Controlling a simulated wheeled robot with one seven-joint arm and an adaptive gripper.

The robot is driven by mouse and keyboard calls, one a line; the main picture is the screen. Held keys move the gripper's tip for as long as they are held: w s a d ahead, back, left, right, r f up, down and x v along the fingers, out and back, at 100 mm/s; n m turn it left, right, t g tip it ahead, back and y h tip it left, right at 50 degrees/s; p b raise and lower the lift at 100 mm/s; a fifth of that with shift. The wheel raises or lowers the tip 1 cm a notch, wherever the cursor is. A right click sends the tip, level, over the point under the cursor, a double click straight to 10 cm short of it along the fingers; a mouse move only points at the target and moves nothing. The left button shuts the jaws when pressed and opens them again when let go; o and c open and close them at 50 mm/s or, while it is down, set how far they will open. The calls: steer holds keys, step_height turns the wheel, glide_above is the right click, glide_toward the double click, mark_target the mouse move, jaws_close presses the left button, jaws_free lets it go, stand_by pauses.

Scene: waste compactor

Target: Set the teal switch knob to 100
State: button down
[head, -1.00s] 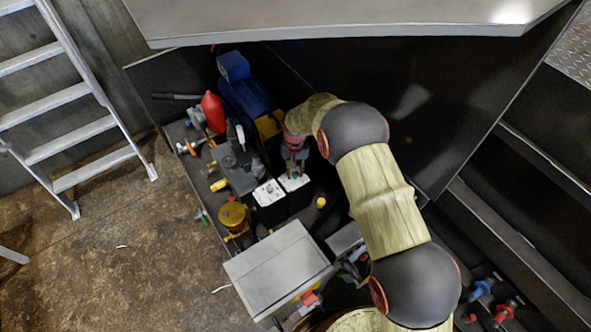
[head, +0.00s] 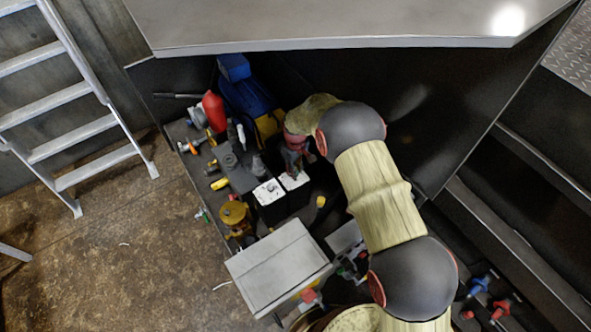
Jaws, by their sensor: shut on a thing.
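My arm reaches in from the lower right. My gripper (head: 293,170) points down at the white top face of a dark switch box (head: 297,182). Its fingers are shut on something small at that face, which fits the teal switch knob. The knob is almost wholly hidden by the fingers, and its pointer and scale cannot be read. A second dark box with a white top (head: 268,191) stands just to the left, apart from my gripper.
A blue unit (head: 250,100) and a red part (head: 213,112) stand behind to the left. A yellow valve part (head: 233,213) and a grey cabinet (head: 278,268) are nearer. A dark wall rises behind my arm. A ladder (head: 80,130) stands left on open floor.

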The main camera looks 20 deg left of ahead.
steer(key=shift+a+r+n, duration=0.1)
steer(key=shift+n, duration=0.9)
steer(key=c, duration=1.6)
jaws_free()
step_height(320, 180, up, 12)
steer(key=shift+f, duration=0.1)
